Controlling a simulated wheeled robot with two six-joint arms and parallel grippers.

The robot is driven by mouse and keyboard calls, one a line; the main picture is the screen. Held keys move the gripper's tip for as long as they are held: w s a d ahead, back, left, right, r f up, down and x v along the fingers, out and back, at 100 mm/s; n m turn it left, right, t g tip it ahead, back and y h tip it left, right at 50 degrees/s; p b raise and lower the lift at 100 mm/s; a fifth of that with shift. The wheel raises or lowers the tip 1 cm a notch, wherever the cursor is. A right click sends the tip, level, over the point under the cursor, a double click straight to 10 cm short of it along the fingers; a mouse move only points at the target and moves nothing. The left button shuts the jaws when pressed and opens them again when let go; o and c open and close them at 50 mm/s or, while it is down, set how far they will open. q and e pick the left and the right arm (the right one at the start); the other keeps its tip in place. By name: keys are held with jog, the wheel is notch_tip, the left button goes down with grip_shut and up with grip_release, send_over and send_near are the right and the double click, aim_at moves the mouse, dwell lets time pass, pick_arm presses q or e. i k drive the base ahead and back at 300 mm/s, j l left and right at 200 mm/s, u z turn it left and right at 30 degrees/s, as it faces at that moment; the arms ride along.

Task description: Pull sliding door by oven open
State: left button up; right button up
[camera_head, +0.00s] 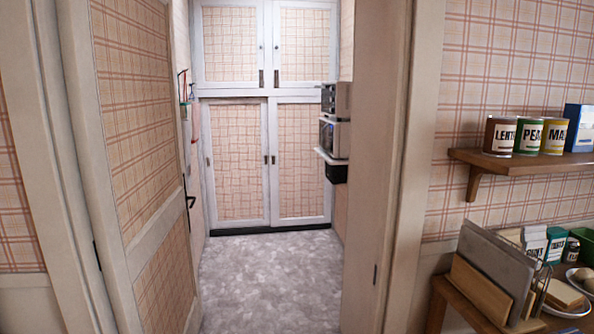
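A tall wall cupboard with plaid panels in white frames stands at the far end of the narrow room. Its lower left door (237,165) and lower right door (302,165) meet near the middle, with small dark pulls at that seam. They look closed. Two oven-like appliances are stacked on the right: an upper one (337,98) and a lower one (335,138), beside the lower right door and partly hidden by the doorway's edge. Neither of my grippers is in view.
A plaid door (150,130) with a dark handle stands open on the left of the doorway. The grey floor (270,270) is clear through the opening. At right are a shelf (525,163) with tins and a cluttered counter.

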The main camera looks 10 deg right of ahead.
aim_at(301, 193)
jog(key=i, duration=0.85)
jog(key=i+j+z, duration=0.2)
jog(key=i, duration=0.5)
jog(key=i+z, duration=0.2)
jog(key=i, duration=0.5)
jog(key=i+j+z, duration=0.25)
jog(key=i, duration=0.4)
jog(key=i+j+z, duration=0.2)
jog(key=i+j, duration=0.3)
jog(key=i+j+z, duration=0.2)
jog(key=i+j, duration=0.35)
jog(key=i, duration=0.15)
